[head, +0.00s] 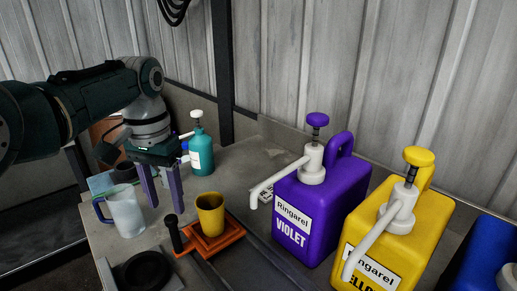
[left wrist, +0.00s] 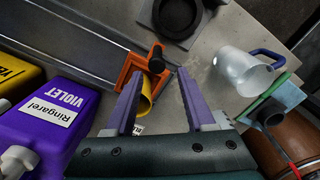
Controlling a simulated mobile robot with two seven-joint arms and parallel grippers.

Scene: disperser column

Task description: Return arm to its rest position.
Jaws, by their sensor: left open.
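My left arm comes in from the left in the head view. Its left gripper (head: 162,187) points down over the table with its two purple fingers apart and nothing between them. In the left wrist view the open fingers (left wrist: 155,85) show bare table and part of the yellow cup (left wrist: 146,103) beyond them. In the head view the yellow cup (head: 210,214) stands upright on an orange holder (head: 229,235), to the right of the gripper. A frosted mug with a blue handle (head: 126,212) stands to the gripper's left. My right gripper is not in view.
A violet jug (head: 310,215) and a yellow jug (head: 398,240) with pumps stand at the right, with a blue container (head: 485,265) at the edge. A teal pump bottle (head: 202,152) stands behind the gripper. A dark round piece (head: 147,272) lies at the front. Metal walls rise behind.

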